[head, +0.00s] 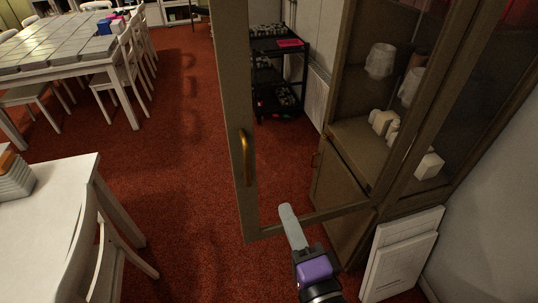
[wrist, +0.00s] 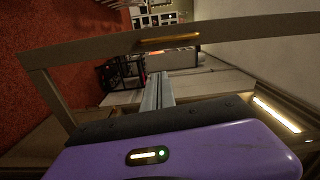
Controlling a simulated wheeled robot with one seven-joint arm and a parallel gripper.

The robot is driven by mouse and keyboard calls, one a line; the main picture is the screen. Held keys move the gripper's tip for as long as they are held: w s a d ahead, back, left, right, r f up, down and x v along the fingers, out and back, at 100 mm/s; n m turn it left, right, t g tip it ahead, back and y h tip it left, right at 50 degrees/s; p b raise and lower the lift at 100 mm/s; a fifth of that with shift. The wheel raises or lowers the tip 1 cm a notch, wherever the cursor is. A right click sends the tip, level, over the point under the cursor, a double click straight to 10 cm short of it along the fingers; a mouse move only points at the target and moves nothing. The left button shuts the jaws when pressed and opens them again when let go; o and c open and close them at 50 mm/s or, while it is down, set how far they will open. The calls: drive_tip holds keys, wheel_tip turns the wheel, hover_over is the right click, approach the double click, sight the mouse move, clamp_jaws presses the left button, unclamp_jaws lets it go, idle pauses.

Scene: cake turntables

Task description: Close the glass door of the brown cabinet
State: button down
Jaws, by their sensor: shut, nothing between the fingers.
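The brown cabinet (head: 345,195) stands at the right in the head view. Its glass door (head: 231,100) is swung wide open, with the free edge toward the middle of the picture. A brass handle (head: 244,157) sits on that edge and also shows in the wrist view (wrist: 168,40). My gripper (head: 287,211) is shut and empty, low by the door's bottom rail and right of the handle. In the wrist view my gripper (wrist: 158,82) points toward the door's handle-side frame (wrist: 100,49). I cannot tell whether the fingers touch the glass or rail.
White cups and blocks (head: 380,62) stand inside the cabinet. A black shelf rack (head: 281,70) stands behind the door. A white table (head: 50,205) and chair (head: 105,255) are at left. Red carpet between is clear.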

drive_tip(key=m, duration=0.1)
drive_tip(key=p, duration=0.4)
approach(263, 158)
drive_tip(key=x, duration=0.5)
drive_tip(key=shift+w+r, duration=0.25)
drive_tip(key=shift+w, duration=0.05)
drive_tip(key=shift+w+a+f+p, duration=0.15)
drive_tip(key=shift+w+a+p, duration=0.15)
drive_tip(key=shift+w, duration=0.35)
